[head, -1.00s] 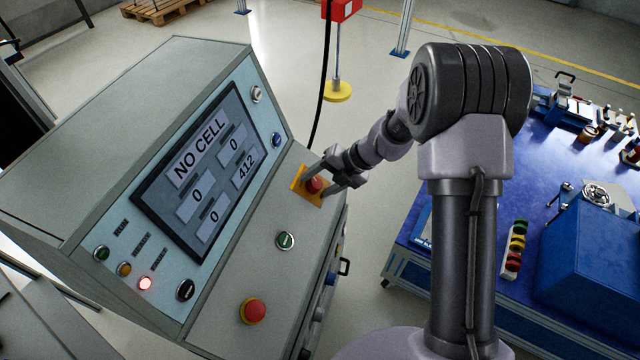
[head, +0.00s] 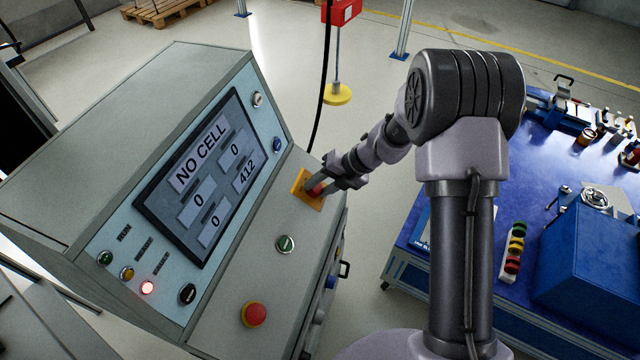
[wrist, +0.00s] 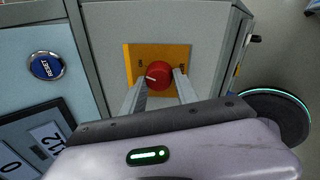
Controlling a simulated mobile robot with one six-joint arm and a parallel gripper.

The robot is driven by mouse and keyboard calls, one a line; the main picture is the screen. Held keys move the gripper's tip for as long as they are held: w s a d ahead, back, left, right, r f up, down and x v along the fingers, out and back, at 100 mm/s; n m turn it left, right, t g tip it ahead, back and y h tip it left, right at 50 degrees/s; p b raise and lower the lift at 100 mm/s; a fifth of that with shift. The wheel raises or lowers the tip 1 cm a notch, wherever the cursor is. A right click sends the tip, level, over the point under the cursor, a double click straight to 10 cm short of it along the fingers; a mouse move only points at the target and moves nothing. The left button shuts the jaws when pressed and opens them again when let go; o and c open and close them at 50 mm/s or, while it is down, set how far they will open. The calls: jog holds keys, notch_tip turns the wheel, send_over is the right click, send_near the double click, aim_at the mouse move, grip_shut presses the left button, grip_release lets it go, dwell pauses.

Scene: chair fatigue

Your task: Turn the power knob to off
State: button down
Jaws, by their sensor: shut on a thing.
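The power knob is a round red knob (wrist: 159,74) with a white mark that points to the left in the wrist view. It sits on a yellow square plate (wrist: 135,58) on the console's sloping panel. It also shows in the head view (head: 314,189), partly covered by my fingers. Small labels on the plate are too small to read. My gripper (head: 319,186) reaches down to the plate from the right. In the wrist view its two fingers (wrist: 163,78) stand on either side of the knob, shut on it.
The grey console (head: 140,130) has a screen (head: 205,180) reading "NO CELL". A red mushroom button (head: 254,314), a green button (head: 285,244) and a blue RESET button (wrist: 46,66) are on it. A blue table (head: 560,165) with parts stands right of my arm.

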jog(key=n+p, duration=0.1)
jog(key=n, duration=0.4)
jog(key=shift+n, duration=0.3)
jog(key=shift+w+n+g+h, duration=0.15)
jog(key=shift+n+g+h, duration=0.25)
jog(key=shift+n, duration=1.8)
jog(key=c, duration=0.9)
grip_release()
jog(key=p+v, duration=0.5)
jog(key=v, duration=1.2)
jog(key=shift+d+r+p, duration=0.15)
jog(key=shift+d+p, duration=0.1)
jog(key=shift+p, duration=0.15)
